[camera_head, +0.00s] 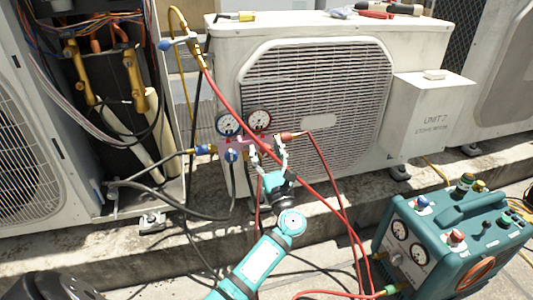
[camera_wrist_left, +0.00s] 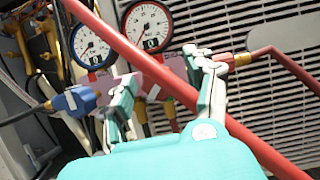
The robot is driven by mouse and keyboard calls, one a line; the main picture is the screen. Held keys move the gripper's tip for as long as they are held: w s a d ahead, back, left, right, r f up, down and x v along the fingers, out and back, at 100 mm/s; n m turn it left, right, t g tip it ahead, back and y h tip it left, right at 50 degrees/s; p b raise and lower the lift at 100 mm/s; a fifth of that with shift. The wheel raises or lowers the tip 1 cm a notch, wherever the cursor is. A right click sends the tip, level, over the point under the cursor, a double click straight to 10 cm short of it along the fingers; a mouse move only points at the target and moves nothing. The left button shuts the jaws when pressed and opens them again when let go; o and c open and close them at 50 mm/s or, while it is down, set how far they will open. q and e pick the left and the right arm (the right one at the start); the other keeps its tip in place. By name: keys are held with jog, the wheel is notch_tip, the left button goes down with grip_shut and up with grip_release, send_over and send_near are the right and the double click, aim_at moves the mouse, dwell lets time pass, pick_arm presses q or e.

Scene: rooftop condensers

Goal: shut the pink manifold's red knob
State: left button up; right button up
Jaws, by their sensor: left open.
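The pink manifold (camera_head: 239,142) hangs before the condenser grille, with a blue-rimmed gauge (camera_head: 229,124) and a red-rimmed gauge (camera_head: 259,120) above. A blue knob (camera_head: 232,155) shows on its front. My left gripper (camera_head: 267,149) is open, its fingers raised at the manifold's right half. In the left wrist view, the pink manifold (camera_wrist_left: 177,72) shows between the spread fingers of my gripper (camera_wrist_left: 165,80). The red knob is not clearly visible; the fingers cover much of that area. I cannot tell whether they touch it. A red fitting (camera_head: 290,136) sits at the manifold's right end. My right gripper is not in view.
A red hose (camera_head: 228,98) slants close across the manifold and beside my gripper; it crosses the left wrist view (camera_wrist_left: 145,60). A teal recovery machine (camera_head: 455,235) stands at lower right. Tools (camera_head: 390,9) lie on the condenser (camera_head: 225,50). An open unit with pipes is at left.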

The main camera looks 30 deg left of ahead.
pick_arm(q)
grip_shut()
dwell(0.3)
